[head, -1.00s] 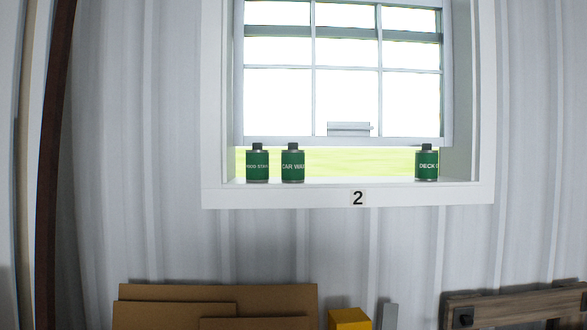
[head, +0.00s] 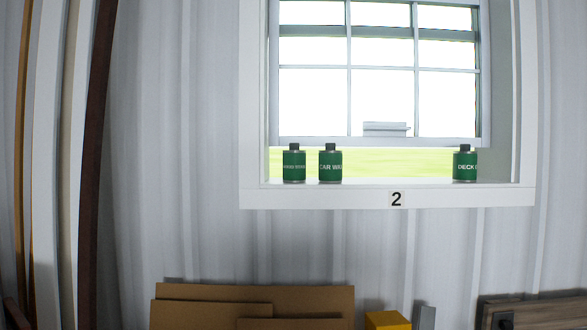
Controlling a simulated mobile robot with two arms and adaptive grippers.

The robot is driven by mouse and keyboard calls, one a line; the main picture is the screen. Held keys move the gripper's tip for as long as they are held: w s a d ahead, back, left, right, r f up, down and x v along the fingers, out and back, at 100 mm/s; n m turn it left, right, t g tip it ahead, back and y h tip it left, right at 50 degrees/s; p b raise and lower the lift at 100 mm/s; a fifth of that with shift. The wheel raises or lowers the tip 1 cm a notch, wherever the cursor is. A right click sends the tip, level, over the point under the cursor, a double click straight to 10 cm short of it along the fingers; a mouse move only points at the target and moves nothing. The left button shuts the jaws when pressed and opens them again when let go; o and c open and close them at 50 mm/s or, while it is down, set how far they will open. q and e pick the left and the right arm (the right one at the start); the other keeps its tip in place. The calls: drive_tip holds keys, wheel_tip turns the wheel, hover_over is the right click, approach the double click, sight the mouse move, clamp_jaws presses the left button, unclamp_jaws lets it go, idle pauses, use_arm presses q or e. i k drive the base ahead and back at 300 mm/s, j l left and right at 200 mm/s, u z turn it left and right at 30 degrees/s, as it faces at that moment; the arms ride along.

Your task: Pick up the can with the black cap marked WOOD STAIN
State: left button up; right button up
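Three green cans with black caps stand upright on the white window sill in the head view. The leftmost can (head: 294,166) has small white lettering; it is blurred now but reads like WOOD STAIN in the earlier frame. Close to its right stands a can marked CAR WA... (head: 330,166), with a narrow gap between them. A can marked DECK (head: 465,166) stands apart at the right end of the sill. Neither of my grippers is in view.
The sill (head: 360,196) carries a label "2" (head: 396,199) on its front. Free sill lies between the middle and right cans. Below are cardboard sheets (head: 210,292), a yellow block (head: 387,320) and a wooden piece (head: 540,312). Boards (head: 95,150) lean at the left.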

sight(294, 159)
drive_tip(key=i+l+u, duration=0.2)
drive_tip(key=u, duration=0.25)
drive_tip(key=i+l+u, duration=0.3)
drive_tip(key=u, duration=0.15)
drive_tip(key=i+l+u, duration=0.2)
drive_tip(key=l+u, duration=0.25)
drive_tip(key=j, duration=0.1)
